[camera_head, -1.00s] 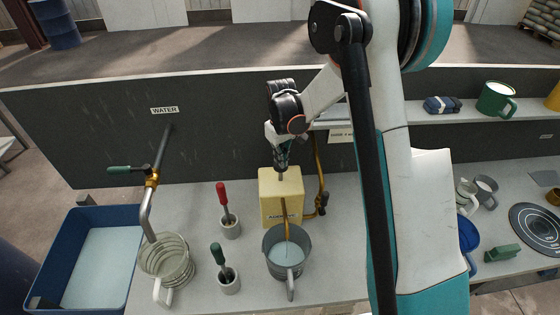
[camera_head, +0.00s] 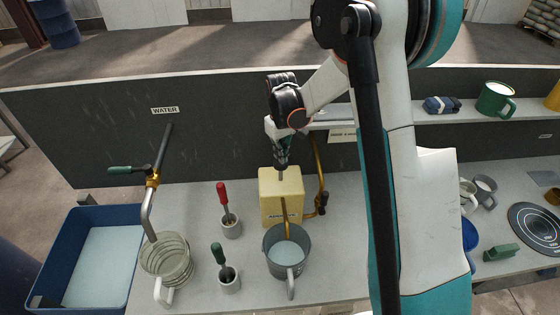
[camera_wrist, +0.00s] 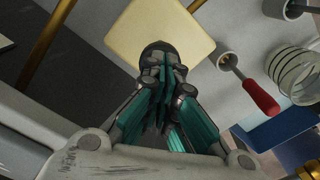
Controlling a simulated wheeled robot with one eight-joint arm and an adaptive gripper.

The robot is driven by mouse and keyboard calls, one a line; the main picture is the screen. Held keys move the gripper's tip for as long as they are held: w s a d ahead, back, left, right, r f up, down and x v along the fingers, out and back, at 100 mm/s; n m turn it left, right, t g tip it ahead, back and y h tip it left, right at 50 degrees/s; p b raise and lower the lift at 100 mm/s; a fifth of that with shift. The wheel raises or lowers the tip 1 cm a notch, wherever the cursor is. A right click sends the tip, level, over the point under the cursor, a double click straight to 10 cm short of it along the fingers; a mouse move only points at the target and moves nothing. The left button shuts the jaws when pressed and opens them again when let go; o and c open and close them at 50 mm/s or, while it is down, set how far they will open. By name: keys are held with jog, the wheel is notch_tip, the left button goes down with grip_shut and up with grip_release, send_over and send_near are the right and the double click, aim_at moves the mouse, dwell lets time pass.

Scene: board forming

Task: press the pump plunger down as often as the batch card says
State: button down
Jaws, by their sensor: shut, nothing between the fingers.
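The pump is a pale yellow box (camera_head: 281,198) on the bench, with a brass spout (camera_head: 285,228) over a grey mug (camera_head: 272,240). Its plunger rod (camera_head: 281,176) stands up from the top. My gripper (camera_head: 281,166) is shut and points down directly over the plunger. In the wrist view the fingertips (camera_wrist: 162,62) lie over the plunger's dark top (camera_wrist: 155,48) and the yellow box (camera_wrist: 160,25); I cannot tell whether they touch. A small card (camera_head: 342,136) behind the pump is partly covered by my arm, and its writing is too small to read.
A water tap (camera_head: 147,215) and a ribbed clear jug (camera_head: 167,262) stand left, beside a blue basin (camera_head: 103,210). Red-handled (camera_head: 223,195) and green-handled (camera_head: 217,255) tools stand in small cups. A brass pipe (camera_head: 320,170) rises close on the pump's right.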

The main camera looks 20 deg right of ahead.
dwell(0.3)
jog(key=shift+f+b, duration=2.35)
jog(key=shift+f, duration=0.25)
jog(key=shift+r+p, duration=0.85)
jog(key=shift+r, duration=1.3)
jog(key=shift+f, duration=0.15)
